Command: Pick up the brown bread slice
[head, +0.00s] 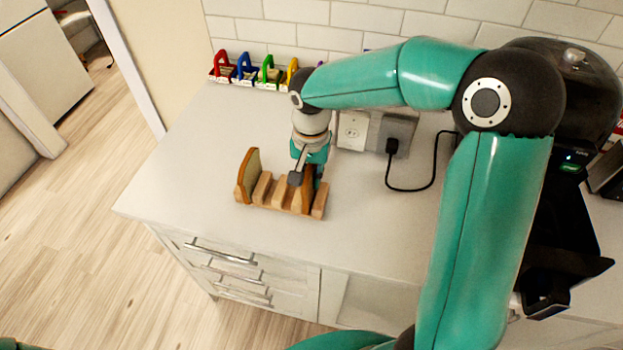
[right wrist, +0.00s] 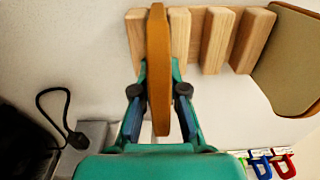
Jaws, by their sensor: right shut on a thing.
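A wooden toast rack (head: 262,187) stands on the white counter, and its upright slats (right wrist: 215,40) show in the right wrist view. My right gripper (head: 308,180) points down at the rack's right part. It is shut on a brown bread slice (head: 308,199), seen edge-on between the fingers in the right wrist view (right wrist: 158,70). The slice stands upright at the rack's right-hand slot; I cannot tell whether it is clear of the rack. A second bread slice (head: 248,175) with a brown crust stands in the rack's left end. My left gripper is not in view.
Several coloured clip-like holders (head: 245,68) stand along the tiled wall. A wall socket (head: 352,131) and a plug with a black cable (head: 392,146) are behind and right of the rack. A black appliance (head: 565,230) stands at the right. The counter left of the rack is clear.

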